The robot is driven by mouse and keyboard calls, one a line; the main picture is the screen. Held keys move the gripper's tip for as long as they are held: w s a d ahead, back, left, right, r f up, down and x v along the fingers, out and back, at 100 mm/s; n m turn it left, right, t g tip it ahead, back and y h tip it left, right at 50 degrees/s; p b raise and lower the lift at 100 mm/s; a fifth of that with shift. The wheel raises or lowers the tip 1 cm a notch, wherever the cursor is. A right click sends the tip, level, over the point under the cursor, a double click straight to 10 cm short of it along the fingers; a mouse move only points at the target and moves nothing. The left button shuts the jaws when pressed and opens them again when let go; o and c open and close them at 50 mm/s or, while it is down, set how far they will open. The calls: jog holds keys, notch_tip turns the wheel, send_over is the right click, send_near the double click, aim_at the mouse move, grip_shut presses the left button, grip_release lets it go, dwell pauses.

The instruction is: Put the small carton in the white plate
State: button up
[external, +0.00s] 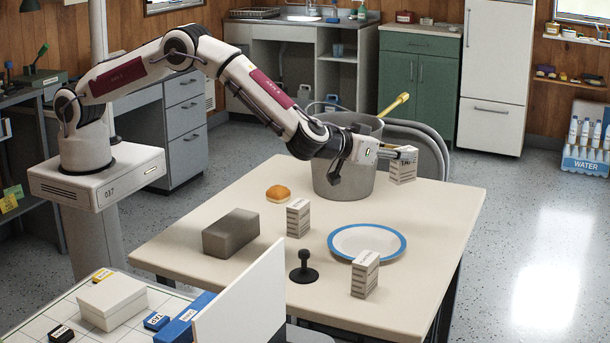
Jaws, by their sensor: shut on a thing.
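My gripper (385,153) is shut on a small carton (402,170), white with dark print, in the external view. A white plate (366,240) with a blue rim lies on the table, below and left of the held carton. A second small carton (298,218) stands left of the plate. A third small carton (365,275) stands at the plate's front edge and hides a little of its rim.
A large grey pot (340,178) with a yellow-handled tool stands at the back of the table (440,215). A bun (278,194), a grey block (231,233) and a black stamp-like object (304,268) are on the left half. The table's right side is clear.

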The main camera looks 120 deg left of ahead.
jog(key=s+d+f+m+t+h, duration=0.2)
jog(key=s+d, duration=0.3)
jog(key=d, duration=0.5)
jog(key=shift+d+f+m+t, duration=0.3)
jog(key=shift+d+f, duration=0.1)
jog(key=shift+f, duration=0.15)
send_over(359, 248)
notch_tip(359, 248, down, 6)
jog(key=shift+f, duration=0.15)
jog(key=shift+a, duration=0.1)
jog(key=shift+f, duration=1.9)
jog(key=shift+f, duration=0.1)
jog(key=o, duration=1)
